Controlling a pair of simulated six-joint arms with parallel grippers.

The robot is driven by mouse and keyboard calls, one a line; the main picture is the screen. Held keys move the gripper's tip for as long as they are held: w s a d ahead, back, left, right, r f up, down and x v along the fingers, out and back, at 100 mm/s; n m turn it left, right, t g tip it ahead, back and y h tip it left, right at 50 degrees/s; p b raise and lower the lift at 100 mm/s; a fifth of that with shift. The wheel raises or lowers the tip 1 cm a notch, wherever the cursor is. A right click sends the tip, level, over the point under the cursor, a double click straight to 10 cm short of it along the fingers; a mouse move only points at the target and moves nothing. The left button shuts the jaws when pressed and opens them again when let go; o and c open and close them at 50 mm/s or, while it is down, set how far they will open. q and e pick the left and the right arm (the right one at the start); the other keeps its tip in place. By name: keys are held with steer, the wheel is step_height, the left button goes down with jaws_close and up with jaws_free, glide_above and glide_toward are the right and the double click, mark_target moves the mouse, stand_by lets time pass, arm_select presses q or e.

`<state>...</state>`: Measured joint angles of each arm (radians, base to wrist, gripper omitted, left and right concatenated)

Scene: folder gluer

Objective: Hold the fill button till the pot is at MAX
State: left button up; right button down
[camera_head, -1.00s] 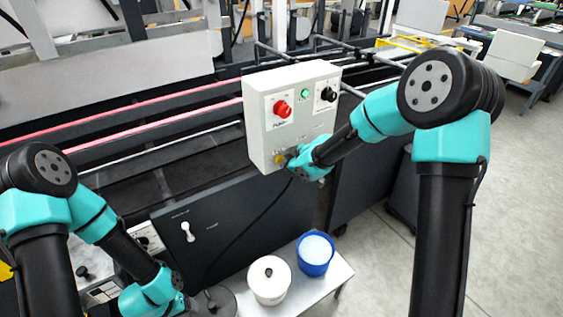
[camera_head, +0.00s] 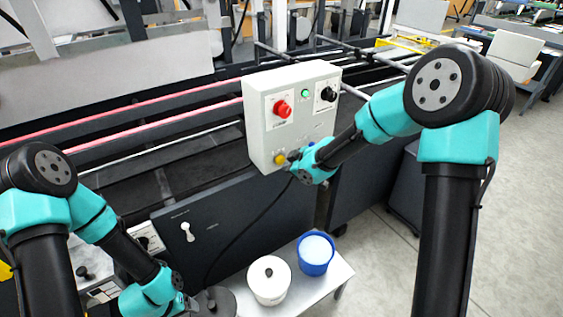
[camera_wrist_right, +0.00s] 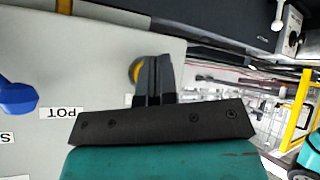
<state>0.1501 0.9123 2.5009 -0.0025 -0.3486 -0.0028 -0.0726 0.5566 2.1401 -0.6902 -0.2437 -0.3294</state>
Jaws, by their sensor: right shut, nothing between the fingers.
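A light grey control box (camera_head: 292,85) stands in the middle of the head view. A yellow button (camera_head: 279,159) sits at its lower left, and a blue button (camera_head: 311,143) shows in part to its right. My right gripper (camera_head: 288,162) is shut and empty, with its tips close beside the yellow button. In the right wrist view the fingers (camera_wrist_right: 154,75) partly cover the yellow button (camera_wrist_right: 134,71); I cannot tell whether they touch it. The blue button (camera_wrist_right: 16,97) is apart, near a "POT" label. My left gripper (camera_head: 190,304) is low at the left, its fingers unclear. No MAX mark is readable.
The box also carries a red button (camera_head: 281,109), a green light (camera_head: 305,93) and a black knob (camera_head: 328,94). Below, a white lidded tub (camera_head: 268,281) and a blue tub (camera_head: 316,254) with white contents stand on a small table (camera_head: 335,275). A cable hangs below the box.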

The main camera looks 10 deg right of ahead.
steer(key=shift+s, duration=0.15)
steer(key=shift+s+d, duration=0.3)
steer(key=shift+s, duration=0.45)
steer(key=shift+s+d, duration=0.35)
steer(key=shift+s, duration=0.45)
steer(key=shift+s+d, duration=0.3)
steer(key=shift+s, duration=0.45)
steer(key=s+d+f+m+g+h, duration=0.1)
steer(key=s+f+m+g, duration=0.2)
steer(key=s+f, duration=0.9)
steer(key=s+d+f+m+g+h, duration=0.1)
steer(key=s+d+f+m+g, duration=0.1)
steer(key=s+f+m, duration=0.8)
step_height(320, 180, down, 4)
steer(key=shift+s+d+f+g, duration=0.1)
steer(key=shift+s+d+g, duration=0.15)
steer(key=shift+s+g, duration=0.65)
steer(key=shift+a, duration=0.15)
